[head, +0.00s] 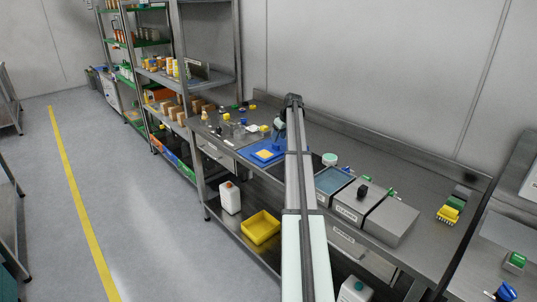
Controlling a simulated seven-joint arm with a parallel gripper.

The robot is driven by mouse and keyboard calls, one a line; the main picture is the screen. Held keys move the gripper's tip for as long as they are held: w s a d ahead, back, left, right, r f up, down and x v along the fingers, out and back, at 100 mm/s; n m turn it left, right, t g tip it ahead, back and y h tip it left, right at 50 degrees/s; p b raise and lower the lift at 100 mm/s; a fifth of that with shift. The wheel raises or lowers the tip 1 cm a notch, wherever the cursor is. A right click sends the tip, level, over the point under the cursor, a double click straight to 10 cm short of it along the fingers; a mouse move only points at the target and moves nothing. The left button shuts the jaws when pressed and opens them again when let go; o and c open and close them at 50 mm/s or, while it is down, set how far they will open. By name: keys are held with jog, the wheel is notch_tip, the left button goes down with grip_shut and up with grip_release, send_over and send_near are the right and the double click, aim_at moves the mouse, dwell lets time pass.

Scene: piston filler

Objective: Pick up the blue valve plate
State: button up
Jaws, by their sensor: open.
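I cannot tell whether this is the blue valve plate or a tray or mat. A small blue object (506,292) is at the bottom right corner, also too small to identify. My arm rises from the bottom centre and crosses the bench. Its far end is above the back of the bench. My gripper is hidden behind the arm or too small to make out.
Grey boxes (394,222) with labels stand right of my arm. Yellow and green blocks (447,214) sit at the bench's right end. Glassware and small parts crowd the left end. A yellow bin (260,227) and white canister (230,198) are on the lower shelf. Loaded shelving (186,82) stands left.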

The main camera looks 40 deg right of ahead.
aim_at(276, 144)
jog(key=shift+x, duration=2.3)
jog(key=shift+s+a, duration=0.1)
jog(key=shift+s, duration=0.05)
jog(key=shift+c, duration=0.5)
grip_shut()
